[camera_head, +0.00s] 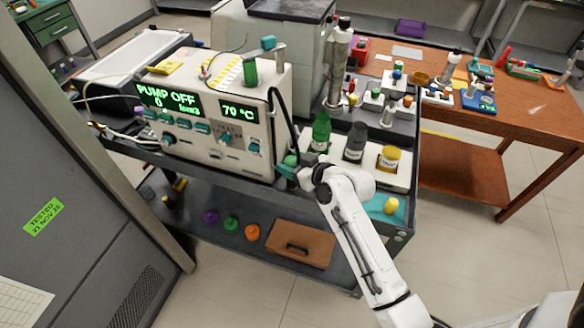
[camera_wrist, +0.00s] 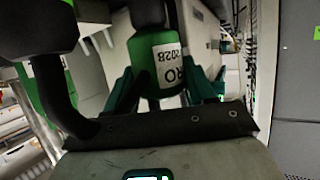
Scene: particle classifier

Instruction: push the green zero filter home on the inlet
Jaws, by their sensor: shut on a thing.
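The green zero filter (camera_wrist: 144,55) is a green cylinder with a white label reading "RO 2028" in the wrist view. It sits between the teal fingers of my gripper (camera_wrist: 163,88), which is shut on it. A black end piece (camera_wrist: 147,12) meets the filter's far end; whether it is seated there I cannot tell. In the head view my gripper (camera_head: 287,171) is at the right front corner of the white instrument (camera_head: 215,110), with a bit of the green filter (camera_head: 291,160) showing. A black hose (camera_head: 283,115) comes down beside it. The inlet itself is mostly hidden.
A white rack (camera_head: 400,178) with green, dark and yellow-capped bottles stands right of my gripper. The instrument displays (camera_head: 168,100) read "PUMP OFF" and "70 °C". The lower shelf holds coloured caps and a brown case (camera_head: 300,243). A wooden bench (camera_head: 480,125) stands behind right.

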